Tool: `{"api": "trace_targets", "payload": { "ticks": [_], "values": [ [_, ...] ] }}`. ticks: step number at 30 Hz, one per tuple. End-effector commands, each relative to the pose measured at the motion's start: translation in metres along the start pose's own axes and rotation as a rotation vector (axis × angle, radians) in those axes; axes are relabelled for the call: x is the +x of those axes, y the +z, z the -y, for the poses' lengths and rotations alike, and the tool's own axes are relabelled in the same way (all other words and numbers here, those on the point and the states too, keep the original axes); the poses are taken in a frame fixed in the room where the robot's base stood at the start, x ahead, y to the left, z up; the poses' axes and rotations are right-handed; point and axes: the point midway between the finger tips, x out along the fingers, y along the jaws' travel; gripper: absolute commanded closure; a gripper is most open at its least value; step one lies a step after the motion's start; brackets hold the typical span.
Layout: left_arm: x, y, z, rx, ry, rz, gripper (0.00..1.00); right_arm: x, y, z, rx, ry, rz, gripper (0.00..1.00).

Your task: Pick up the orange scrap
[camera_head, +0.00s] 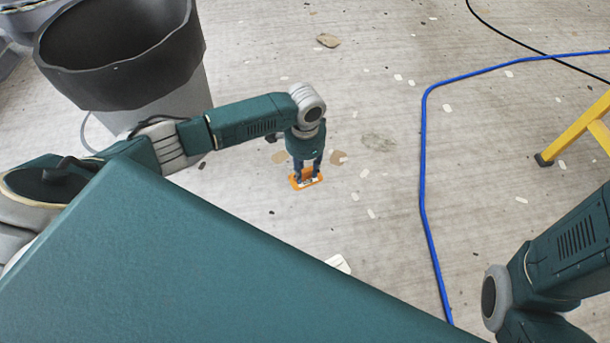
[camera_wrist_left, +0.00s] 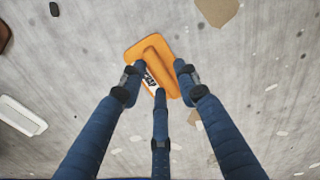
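The orange scrap (camera_head: 296,182) lies on the floor under my left gripper (camera_head: 308,174) in the head view. In the left wrist view the scrap (camera_wrist_left: 152,50) is a flat orange piece with a raised ridge and a small black-and-white label. My left gripper (camera_wrist_left: 158,78) points down at it with its fingers spread, one on each side of the ridge and a third at the near edge. The fingertips are close to the scrap; whether they touch it I cannot tell. My right arm shows at the lower right of the head view, but its gripper is out of view.
A large dark-rimmed grey bin (camera_head: 150,85) stands at the upper left, behind my left arm. A blue hose (camera_head: 423,150) runs along the floor to the right, with a black cable (camera_head: 510,40) beyond. A yellow frame leg (camera_head: 575,132) stands far right. Small flakes litter the floor.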

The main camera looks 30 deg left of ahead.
Motion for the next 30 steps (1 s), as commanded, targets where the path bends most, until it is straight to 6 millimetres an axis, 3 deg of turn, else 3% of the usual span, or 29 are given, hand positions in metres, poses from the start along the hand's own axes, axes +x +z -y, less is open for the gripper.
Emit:
{"api": "trace_targets", "payload": {
  "ticks": [1, 4, 17, 23, 29, 30],
  "values": [
    [0.0, 0.0, 0.0, 0.0, 0.0, 0.0, 0.83, 0.0, 0.0, 0.0, 0.0, 0.0, 0.0, 0.6],
    [0.0, 0.0, 0.0, 0.0, 0.0, 0.0, 1.0, 0.0, 0.0, 0.0, 0.0, 0.0, -0.001, 0.6],
    [-0.007, 0.0, 0.0, 0.0, 0.0, 0.0, 1.0, 0.005, 0.002, -0.001, 0.0, -0.001, 0.0, 0.6],
    [-0.033, 0.0, 0.0, 0.0, 0.0, -0.001, 1.0, 0.024, 0.009, -0.005, 0.0, -0.001, 0.0, 0.6],
    [-0.078, 0.0, 0.0, 0.001, 0.0, -0.001, 1.0, 0.054, 0.02, -0.012, 0.0, 0.001, 0.0, 0.6],
    [-0.088, -0.001, 0.0, 0.0, 0.0, -0.002, 1.0, 0.045, 0.033, -0.015, 0.004, 0.014, 0.038, 0.6]
  ]
}}
